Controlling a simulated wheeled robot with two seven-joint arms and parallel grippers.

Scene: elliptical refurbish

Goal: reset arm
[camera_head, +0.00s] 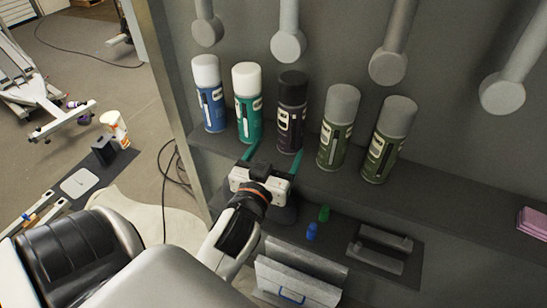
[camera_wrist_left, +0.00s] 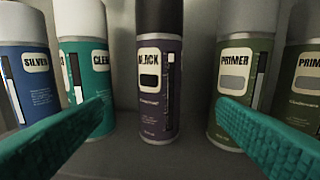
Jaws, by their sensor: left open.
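My left gripper (camera_head: 272,158) is open, its two green fingers pointing at the shelf of spray cans. In the left wrist view the fingers (camera_wrist_left: 160,118) are spread wide with nothing held between them. The black-capped can labelled BLACK (camera_head: 291,112) stands upright ahead of the gap between the fingers; it also shows in the left wrist view (camera_wrist_left: 160,85). The teal can (camera_head: 248,104) with a white cap stands left of it, near the left fingertip. A green PRIMER can (camera_head: 338,127) stands to its right. My right gripper is not in view.
A blue SILVER can (camera_head: 209,95) and another green can (camera_head: 388,140) stand at the row's ends. Grey rods with round ends (camera_head: 288,46) hang above.

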